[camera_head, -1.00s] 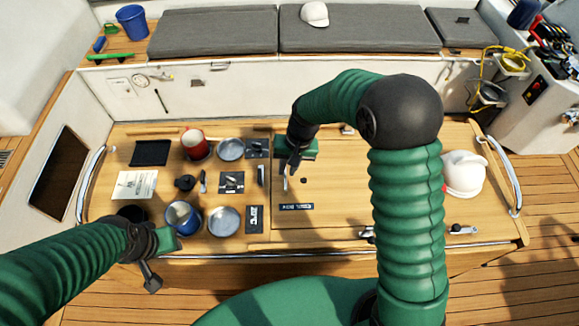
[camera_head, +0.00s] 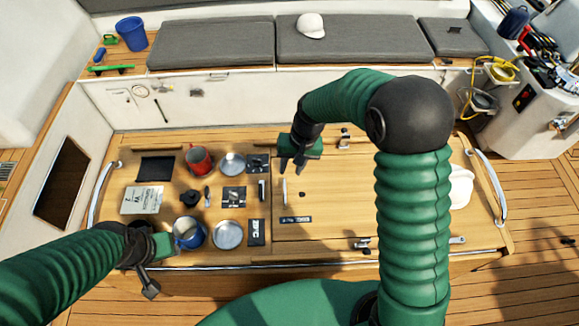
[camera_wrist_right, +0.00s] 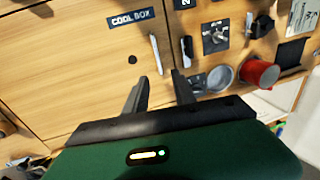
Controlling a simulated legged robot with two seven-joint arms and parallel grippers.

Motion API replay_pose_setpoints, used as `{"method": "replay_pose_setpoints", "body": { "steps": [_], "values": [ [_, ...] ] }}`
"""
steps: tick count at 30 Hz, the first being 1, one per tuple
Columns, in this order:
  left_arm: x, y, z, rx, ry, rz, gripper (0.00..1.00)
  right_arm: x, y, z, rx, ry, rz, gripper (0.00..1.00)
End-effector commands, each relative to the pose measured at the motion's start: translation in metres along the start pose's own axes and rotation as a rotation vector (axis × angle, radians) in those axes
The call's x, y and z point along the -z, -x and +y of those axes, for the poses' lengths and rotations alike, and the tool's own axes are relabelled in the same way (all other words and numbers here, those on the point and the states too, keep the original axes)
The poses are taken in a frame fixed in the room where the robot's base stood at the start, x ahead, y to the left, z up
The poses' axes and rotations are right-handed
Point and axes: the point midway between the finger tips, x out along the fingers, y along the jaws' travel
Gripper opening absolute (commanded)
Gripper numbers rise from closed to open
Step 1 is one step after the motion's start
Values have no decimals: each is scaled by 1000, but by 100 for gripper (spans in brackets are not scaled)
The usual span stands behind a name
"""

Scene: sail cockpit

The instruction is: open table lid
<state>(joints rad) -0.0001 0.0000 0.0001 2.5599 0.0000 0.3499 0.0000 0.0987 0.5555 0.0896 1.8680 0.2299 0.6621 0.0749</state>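The table lid (camera_head: 345,205) is a wooden panel on the right part of the table, lying flat. It has a small pale handle (camera_head: 284,190), a dark round hole and a "COOL BOX" label (camera_head: 295,219). In the right wrist view the handle (camera_wrist_right: 155,54) lies beyond the fingertips, apart from them, with the label (camera_wrist_right: 131,21) above it. My right gripper (camera_head: 291,168) is open and empty, above the lid on the far side of the handle; its spread fingers show in the right wrist view (camera_wrist_right: 160,84). My left gripper (camera_head: 150,268) is by the table's front left corner, its fingers unclear.
Metal latches (camera_head: 362,244) sit along the lid's front edge. Cushioned benches stand behind.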

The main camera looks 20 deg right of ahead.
Motion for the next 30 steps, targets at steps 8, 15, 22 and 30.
{"method": "replay_pose_setpoints", "body": {
  "steps": [8,15,22,30],
  "values": [
    [5,22,0,0,0,0,36,1,28,-1,0,0,0,32],
    [9,38,0,0,0,0,36,1,48,-1,0,0,1,32],
    [12,53,0,0,0,0,36,2,67,-1,0,0,1,32],
    [16,70,0,0,0,0,36,2,90,-1,0,0,0,32]
  ]
}}
